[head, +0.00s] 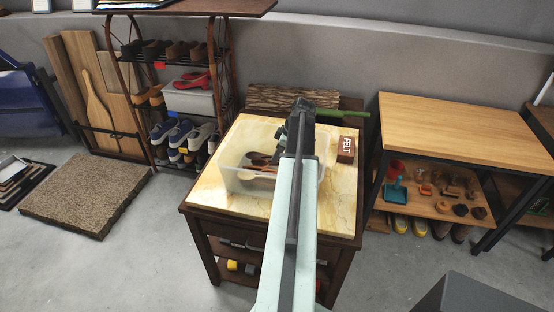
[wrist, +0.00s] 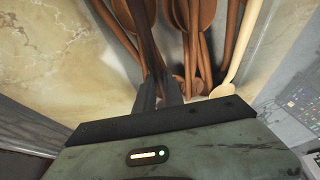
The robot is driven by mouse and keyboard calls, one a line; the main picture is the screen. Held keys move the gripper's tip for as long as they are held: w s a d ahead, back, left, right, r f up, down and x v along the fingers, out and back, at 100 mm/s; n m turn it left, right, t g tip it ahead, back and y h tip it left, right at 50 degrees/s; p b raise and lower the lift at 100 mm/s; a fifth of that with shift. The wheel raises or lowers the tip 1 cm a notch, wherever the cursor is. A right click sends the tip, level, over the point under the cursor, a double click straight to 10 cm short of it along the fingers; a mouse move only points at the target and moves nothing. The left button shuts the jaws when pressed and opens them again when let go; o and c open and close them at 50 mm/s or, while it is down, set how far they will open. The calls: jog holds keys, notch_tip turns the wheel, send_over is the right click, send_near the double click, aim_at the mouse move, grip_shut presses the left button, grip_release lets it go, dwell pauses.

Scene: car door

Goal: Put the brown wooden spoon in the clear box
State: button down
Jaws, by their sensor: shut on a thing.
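The clear box (head: 236,188) stands on the marble-topped table, with several brown wooden spoons (head: 262,160) inside. In the wrist view, brown spoons (wrist: 203,40) and one pale spoon (wrist: 240,50) lie close beyond my fingers. My gripper (wrist: 160,88) is shut on a dark brown wooden spoon (wrist: 148,38), whose handle runs up the picture from between the fingers. In the head view, my arm covers the right part of the box and hides the held spoon. Whether the held spoon touches the others, I cannot tell.
The marble tabletop (head: 340,205) is clear at the right front. A brown box marked FELT (head: 346,149) stands at the right, and a green handle (head: 343,113) sticks out behind my arm. A wooden bench (head: 460,125) is at the right, a shoe rack (head: 185,100) at the left.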

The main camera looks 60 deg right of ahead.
jog(key=shift+f, duration=0.2)
jog(key=c, duration=1.5)
grip_release()
jog(key=shift+r, duration=0.1)
jog(key=shift+o, duration=0.2)
jog(key=p+v, duration=1.1)
jog(key=v, duration=0.1)
jog(key=shift+r, duration=0.2)
